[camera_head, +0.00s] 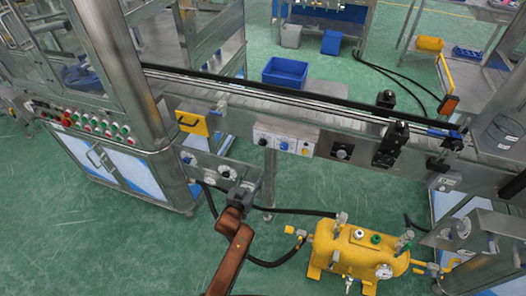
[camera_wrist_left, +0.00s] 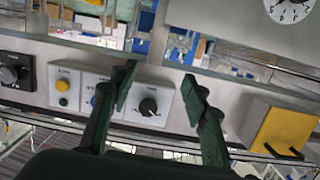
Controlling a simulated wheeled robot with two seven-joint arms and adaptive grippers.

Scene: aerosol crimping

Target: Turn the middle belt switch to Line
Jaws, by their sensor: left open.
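A white switch panel on the front of the conveyor carries a black knob (camera_head: 262,142), a blue knob (camera_head: 284,146) and a yellow button (camera_head: 305,151). In the left wrist view, which is upside down to the head view, the black knob (camera_wrist_left: 148,107) shows between the fingers, and the blue knob (camera_wrist_left: 95,101) is partly behind one finger. The labels are too small to read, so I cannot tell the switch setting. My left gripper (camera_head: 242,190) is open and empty, below and in front of the panel (camera_wrist_left: 160,82). My right gripper is not in view.
A yellow box (camera_head: 192,123) sits left of the panel, and a black knob unit (camera_head: 341,152) sits right of it. Dials (camera_head: 228,172) are on a plate close to my gripper. A yellow tank (camera_head: 360,250) stands on the floor at lower right. Floor at lower left is clear.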

